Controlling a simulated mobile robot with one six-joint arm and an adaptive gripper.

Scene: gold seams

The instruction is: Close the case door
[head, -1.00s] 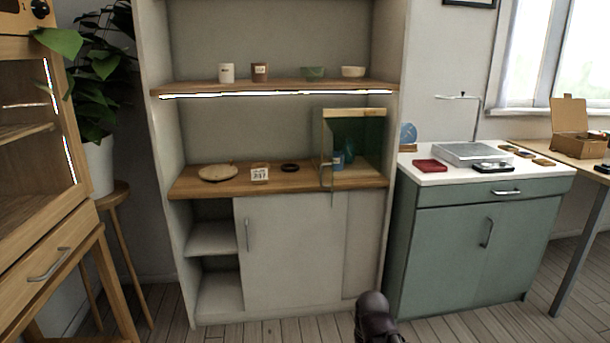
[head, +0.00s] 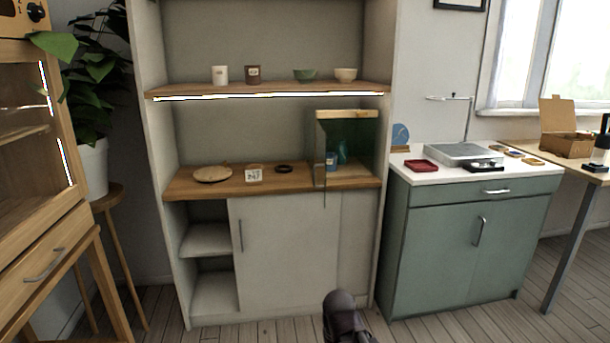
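A small glass case (head: 347,115) with a wooden top strip stands at the right end of the wooden shelf. Its glass door (head: 322,180) stands open, swung out toward me at the case's left side. I see it nearly edge-on, and its lower end hangs in front of the shelf edge. A dark rounded part of my arm shows at the bottom centre, well below the case. My gripper is not in view.
The wooden shelf (head: 240,184) also holds a round wooden board (head: 213,174), a small number card (head: 253,175) and a dark ring (head: 284,169). A green cabinet (head: 470,245) with a white top stands to the right. Floor shows in front.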

